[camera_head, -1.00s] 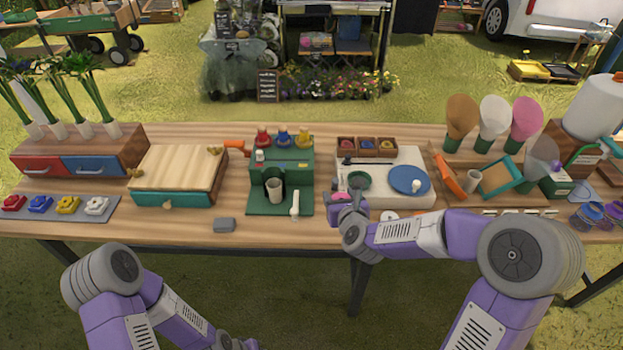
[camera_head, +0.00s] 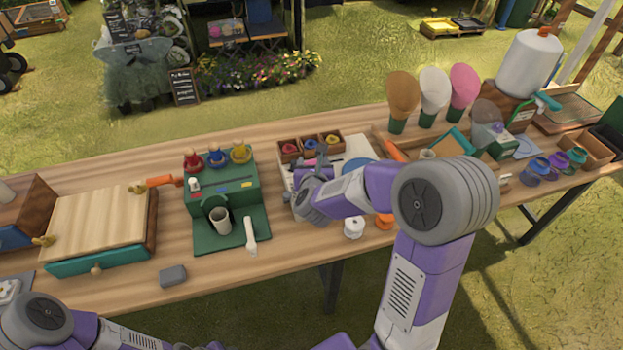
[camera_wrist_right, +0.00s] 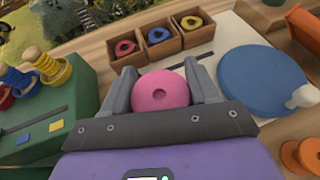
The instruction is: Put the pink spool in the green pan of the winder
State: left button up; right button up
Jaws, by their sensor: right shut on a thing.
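My right gripper (camera_head: 310,168) is over the white board of the winder (camera_head: 358,148). In the right wrist view, its two fingers (camera_wrist_right: 162,88) are shut on the pink spool (camera_wrist_right: 160,91), a round pink piece with a small hole. The spool is held with its round face toward the camera. The winder's blue disc (camera_wrist_right: 262,80) lies to the right of the gripper, with a white knob at its edge. The green pan cannot be made out in either current view; my gripper and arm cover that part of the board. My left gripper is out of the picture; only part of that arm shows.
Wooden boxes with coloured pieces (camera_wrist_right: 157,40) stand behind the gripper. A green stand with coloured spools (camera_head: 224,195) is to the left. A white spool (camera_head: 353,227) and an orange spool (camera_head: 384,222) sit at the front edge.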

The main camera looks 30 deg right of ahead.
notch_tip(320, 180, down, 5)
jog(key=shift+r+b, duration=0.2)
jog(key=shift+b, duration=0.5)
jog(key=shift+r, duration=0.1)
jog(key=shift+f+b, duration=0.2)
jog(key=shift+b, duration=0.1)
jog(key=o, duration=1)
jog(key=shift+r, duration=0.1)
